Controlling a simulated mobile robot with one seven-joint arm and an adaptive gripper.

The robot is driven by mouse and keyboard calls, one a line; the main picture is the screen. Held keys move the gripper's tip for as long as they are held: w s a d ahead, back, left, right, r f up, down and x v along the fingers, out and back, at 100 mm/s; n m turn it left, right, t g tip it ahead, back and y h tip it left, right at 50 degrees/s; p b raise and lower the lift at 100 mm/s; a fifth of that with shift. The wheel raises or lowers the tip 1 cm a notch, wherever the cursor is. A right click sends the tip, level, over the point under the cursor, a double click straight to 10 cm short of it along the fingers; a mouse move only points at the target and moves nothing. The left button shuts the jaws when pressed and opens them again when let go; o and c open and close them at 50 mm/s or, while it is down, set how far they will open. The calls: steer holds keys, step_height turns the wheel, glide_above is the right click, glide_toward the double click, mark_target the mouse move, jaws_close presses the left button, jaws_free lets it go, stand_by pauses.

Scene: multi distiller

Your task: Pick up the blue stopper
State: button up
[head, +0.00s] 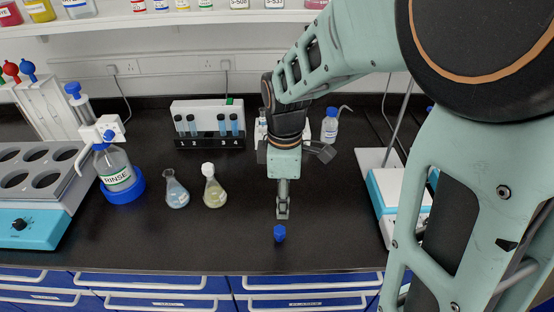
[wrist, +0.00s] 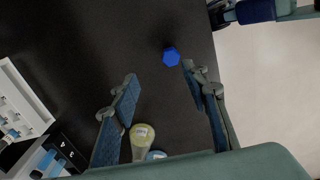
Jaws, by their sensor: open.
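The blue stopper (head: 279,233) is a small hexagonal cap on the black bench top, close to the front edge. It also shows in the wrist view (wrist: 171,56), beyond the fingertips and nearer the right-hand finger. My gripper (head: 283,212) is just behind the stopper in the head view and appears above the bench. In the wrist view its two fingers (wrist: 158,75) are spread apart with nothing between them at the tips. The gripper is open and not touching the stopper as far as I can see.
A white-capped flask (head: 214,190) and an open flask (head: 175,191) stand to the left. A RINSE bottle (head: 117,172) is further left. A tube rack (head: 209,136) stands behind. A white and blue device (head: 385,195) is on the right. The bench around the stopper is clear.

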mark_target(279, 229)
steer(key=f, duration=0.4)
steer(key=s+f, duration=0.1)
steer(key=f, duration=0.1)
steer(key=shift+s+a+f, duration=0.1)
steer(key=shift+a+f, duration=0.15)
steer(key=shift+a, duration=0.05)
steer(key=shift+s+a+f, duration=0.1)
steer(key=shift+f, duration=1.3)
steer(key=shift+s+a+f, duration=0.1)
steer(key=shift+f, duration=1.3)
steer(key=c, duration=0.8)
